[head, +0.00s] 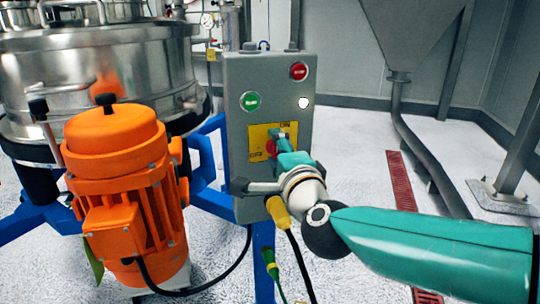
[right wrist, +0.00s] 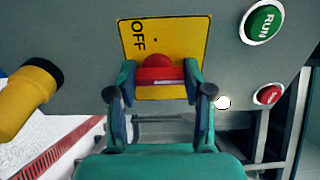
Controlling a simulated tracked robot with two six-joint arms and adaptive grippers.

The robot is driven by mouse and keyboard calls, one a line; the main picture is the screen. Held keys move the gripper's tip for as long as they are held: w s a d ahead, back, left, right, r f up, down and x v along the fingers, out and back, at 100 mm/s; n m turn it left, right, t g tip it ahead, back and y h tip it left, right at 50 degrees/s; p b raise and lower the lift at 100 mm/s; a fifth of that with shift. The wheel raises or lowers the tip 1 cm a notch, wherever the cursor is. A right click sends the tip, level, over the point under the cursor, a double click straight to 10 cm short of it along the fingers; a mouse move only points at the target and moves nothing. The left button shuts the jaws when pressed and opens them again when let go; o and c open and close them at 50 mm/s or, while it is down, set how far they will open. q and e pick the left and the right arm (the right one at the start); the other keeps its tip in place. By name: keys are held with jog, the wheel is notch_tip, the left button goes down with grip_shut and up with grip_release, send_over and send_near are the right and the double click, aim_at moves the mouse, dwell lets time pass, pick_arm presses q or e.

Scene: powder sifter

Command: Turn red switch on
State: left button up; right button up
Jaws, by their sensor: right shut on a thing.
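The red switch (right wrist: 160,72) sits on a yellow plate (right wrist: 138,42) on the grey control box. In the right wrist view its handle lies across the picture between my fingers. My right gripper (right wrist: 160,66) is shut on it, one finger at each side. In the head view my right gripper (head: 277,145) is at the yellow plate (head: 258,134), and the red switch (head: 271,148) is partly hidden by it. OFF shows at the plate's lower left and ON at its upper right. Which mark the switch points to is unclear. My left gripper is not in view.
The grey control box (head: 237,122) carries a green RUN button (head: 250,101), a red button (head: 298,71) and a white lamp (head: 304,102). An orange motor (head: 115,150) and steel sifter (head: 90,75) stand left. A yellow connector (head: 277,210) with a cable hangs below the box.

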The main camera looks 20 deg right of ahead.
jog(key=shift+d+f, duration=0.1)
jog(key=shift+f, duration=0.05)
jog(key=o, duration=1.2)
jog(key=shift+c, duration=0.2)
jog(key=shift+s, duration=0.1)
jog(key=s, duration=1.1)
jog(key=shift+s+a, duration=0.25)
jog(key=shift+s, duration=0.1)
